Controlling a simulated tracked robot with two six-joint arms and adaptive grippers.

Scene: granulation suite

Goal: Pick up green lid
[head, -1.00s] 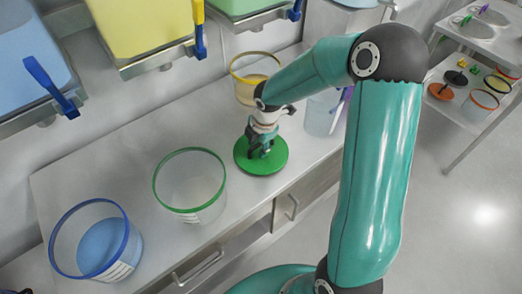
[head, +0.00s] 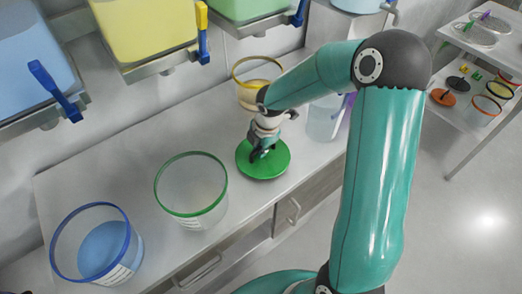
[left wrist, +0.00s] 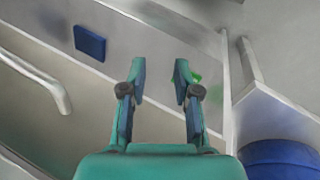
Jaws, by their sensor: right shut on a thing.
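The green lid (head: 270,168) is a flat round disc on the metal counter, just right of the green-rimmed clear container (head: 191,190). My right gripper (head: 258,156) is over the lid and shut on it near its middle; the fingers hide the part that they hold. I cannot tell whether the lid is touching the counter. My left gripper (left wrist: 158,75) shows in the left wrist view, its two fingers apart with nothing between them. It is not visible in the head view.
A blue-rimmed container (head: 97,243) with blue contents stands at the left. A yellow-rimmed container (head: 244,92) stands behind my right arm. Blue, yellow and green hoppers (head: 150,30) hang above. A metal cart (head: 462,110) at the right holds several lids and rings.

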